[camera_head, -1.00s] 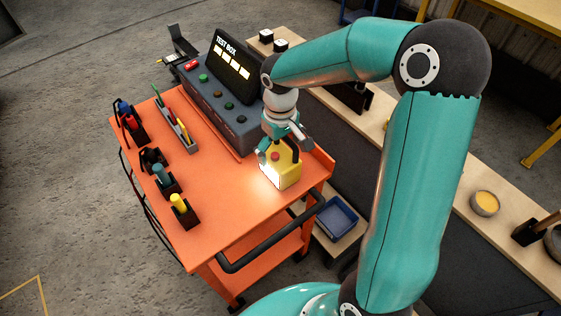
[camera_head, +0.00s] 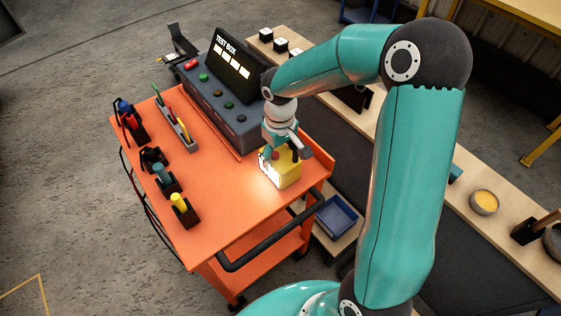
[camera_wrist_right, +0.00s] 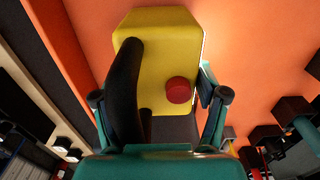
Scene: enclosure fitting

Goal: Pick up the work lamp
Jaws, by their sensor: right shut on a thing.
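The yellow work lamp (camera_head: 284,170) stands on the orange cart top near its right edge, its lit face glowing toward the lower left. In the right wrist view the lamp (camera_wrist_right: 170,65) shows a red knob and a black handle (camera_wrist_right: 124,92). My right gripper (camera_head: 281,148) is lowered onto the lamp from above. In the right wrist view its two fingers (camera_wrist_right: 158,103) are on either side of the lamp's upper part, shut on it. The lamp appears to rest on the cart still. My left gripper is not in view.
The grey test box (camera_head: 222,100) stands behind the lamp on the orange cart (camera_head: 225,215). Several tool holders line the cart's left side, one with a yellow-handled tool (camera_head: 180,204). A blue tray (camera_head: 336,216) sits lower right. A wooden bench (camera_head: 476,212) runs along the right.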

